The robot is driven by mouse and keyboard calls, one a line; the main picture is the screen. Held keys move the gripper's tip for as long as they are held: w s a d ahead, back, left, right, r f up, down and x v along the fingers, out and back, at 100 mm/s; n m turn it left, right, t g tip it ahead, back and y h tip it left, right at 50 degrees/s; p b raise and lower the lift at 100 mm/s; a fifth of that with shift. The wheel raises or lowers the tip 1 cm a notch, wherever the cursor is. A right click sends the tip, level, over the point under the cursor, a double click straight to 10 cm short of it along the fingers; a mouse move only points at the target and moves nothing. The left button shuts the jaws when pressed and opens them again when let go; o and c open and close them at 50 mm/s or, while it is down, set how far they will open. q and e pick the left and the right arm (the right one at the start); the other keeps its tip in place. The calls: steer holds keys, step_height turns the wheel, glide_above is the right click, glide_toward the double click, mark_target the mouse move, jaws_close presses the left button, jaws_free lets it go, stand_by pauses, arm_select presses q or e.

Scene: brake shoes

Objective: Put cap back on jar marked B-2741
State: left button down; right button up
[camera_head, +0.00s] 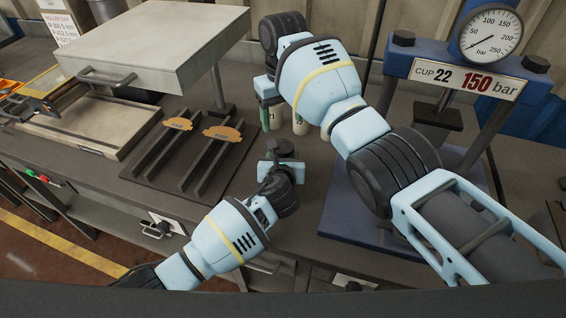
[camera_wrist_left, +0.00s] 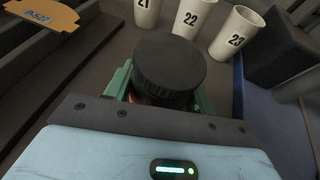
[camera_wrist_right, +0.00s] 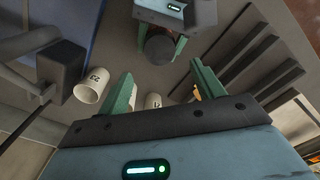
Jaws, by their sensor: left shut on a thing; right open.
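My left gripper (camera_head: 281,165) is shut on a jar, low over the bench in the head view. A round black cap (camera_wrist_left: 168,70) sits at the top of the jar, above the green fingers in the left wrist view. The cap also shows in the head view (camera_head: 282,147) and the right wrist view (camera_wrist_right: 160,48). The jar body is mostly hidden, and no B-2741 marking is readable. I cannot tell whether the cap is seated. My right gripper (camera_wrist_right: 160,72) is open and empty, its fingers apart, with the capped jar beyond them. In the head view it is partly hidden by its arm.
White cups numbered 21 (camera_wrist_left: 147,12), 22 (camera_wrist_left: 188,18) and 23 (camera_wrist_left: 236,34) stand close by. A dark rack (camera_head: 190,150) with tan brake shoes (camera_head: 222,133) lies to the left. A blue press (camera_head: 460,75) with a gauge (camera_head: 487,33) stands right. A grey box (camera_head: 150,45) is at back left.

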mark_target(283, 146)
steer(key=shift+f, duration=4.05)
steer(key=c, duration=1)
steer(key=o, duration=1.1)
steer(key=shift+o, duration=0.2)
steer(key=shift+r, duration=0.1)
step_height(283, 146, up, 12)
